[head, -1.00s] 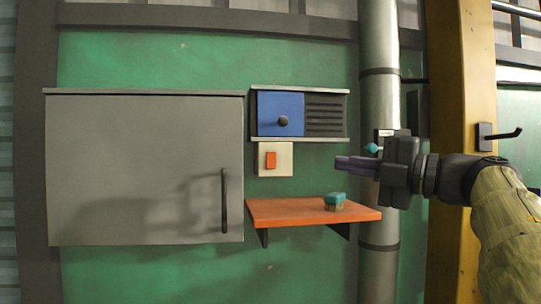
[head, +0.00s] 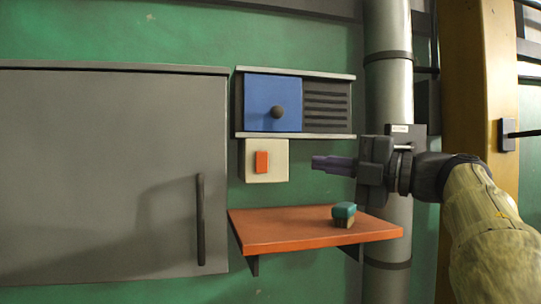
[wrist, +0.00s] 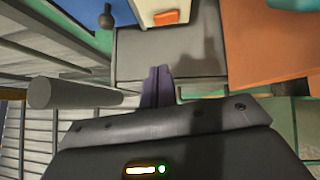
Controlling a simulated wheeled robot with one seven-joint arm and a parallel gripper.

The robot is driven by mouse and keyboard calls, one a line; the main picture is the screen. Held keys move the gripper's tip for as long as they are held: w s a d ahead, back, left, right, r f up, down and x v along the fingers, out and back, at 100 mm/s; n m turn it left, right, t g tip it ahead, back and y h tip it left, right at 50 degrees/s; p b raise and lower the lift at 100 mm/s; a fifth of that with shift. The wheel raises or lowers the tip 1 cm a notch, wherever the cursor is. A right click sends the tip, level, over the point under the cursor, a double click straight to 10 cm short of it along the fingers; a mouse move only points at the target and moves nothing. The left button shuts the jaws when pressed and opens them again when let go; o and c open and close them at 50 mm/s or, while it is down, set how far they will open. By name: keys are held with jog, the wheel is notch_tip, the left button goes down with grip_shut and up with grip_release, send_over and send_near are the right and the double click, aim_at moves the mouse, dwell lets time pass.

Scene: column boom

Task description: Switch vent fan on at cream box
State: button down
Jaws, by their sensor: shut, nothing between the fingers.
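The cream box (head: 280,148) is fixed to the green wall under the blue-doored unit. An orange rocker switch (head: 262,162) is on its front. My gripper (head: 314,163) is to the right of the box, at about the switch's height, its purple fingers pointing left. The fingers are together with nothing between them. A gap shows between the fingertips and the box in the head view. In the wrist view my gripper's fingers (wrist: 156,72) point up towards the cream box (wrist: 145,8) and its orange switch (wrist: 166,17) at the top edge, apart from them.
Above the box is a blue door (head: 262,95) with a dark knob beside a dark slatted vent (head: 326,106). An orange shelf (head: 275,235) below holds a teal-topped block (head: 344,215). A grey cabinet (head: 100,170) stands left; a grey pipe (head: 388,85) runs behind my gripper.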

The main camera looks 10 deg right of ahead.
jog(key=p, duration=0.6)
send_near(257, 152)
jog(key=x, duration=0.6)
jog(key=shift+s+a, duration=0.1)
jog(key=shift+s, duration=0.05)
